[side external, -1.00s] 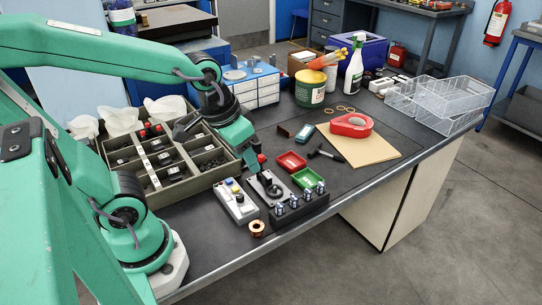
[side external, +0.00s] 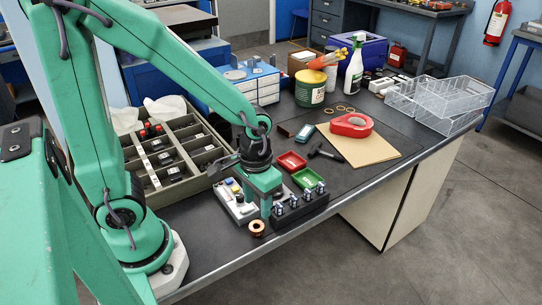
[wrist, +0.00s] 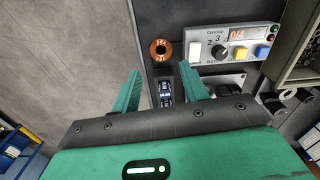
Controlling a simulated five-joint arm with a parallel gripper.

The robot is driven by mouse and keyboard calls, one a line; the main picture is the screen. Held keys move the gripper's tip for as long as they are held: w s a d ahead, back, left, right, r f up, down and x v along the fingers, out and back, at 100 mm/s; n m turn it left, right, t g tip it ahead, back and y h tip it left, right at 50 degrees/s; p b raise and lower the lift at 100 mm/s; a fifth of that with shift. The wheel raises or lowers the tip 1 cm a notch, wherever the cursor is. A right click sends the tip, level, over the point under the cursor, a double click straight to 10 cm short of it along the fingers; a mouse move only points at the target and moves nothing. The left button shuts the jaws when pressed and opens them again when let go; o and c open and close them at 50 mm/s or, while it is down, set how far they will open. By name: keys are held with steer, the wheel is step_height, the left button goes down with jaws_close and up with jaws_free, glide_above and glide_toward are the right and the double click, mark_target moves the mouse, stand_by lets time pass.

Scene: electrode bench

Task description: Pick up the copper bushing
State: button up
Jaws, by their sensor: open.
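The copper bushing (side external: 257,228), a small ring with an open centre, sits on the dark bench top near its front edge. It also shows in the wrist view (wrist: 160,50), at the top, just beyond the gap between my fingertips and clear of both. My gripper (side external: 266,214) points down above the bench, beside the black electrode block, with the bushing just to its lower left. In the wrist view my two green fingers (wrist: 159,75) are spread apart with nothing held between them. In the side view my gripper hides part of the control box and block.
The control box (wrist: 238,46) with knob and buttons stands close to the bushing. The black block with metal electrodes (side external: 302,209) is to its right. Red (side external: 292,161) and green (side external: 308,178) trays lie behind. A divided bin (side external: 185,175) stands left. The bench edge is near.

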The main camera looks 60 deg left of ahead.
mark_target(257, 222)
steer(key=shift+f, duration=1.3)
steer(key=shift+s+a+f, duration=0.1)
steer(key=shift+f, duration=1.2)
steer(key=shift+s+f, duration=0.1)
steer(key=shift+f, duration=1.2)
steer(key=shift+c, duration=0.4)
steer(key=c, duration=0.7)
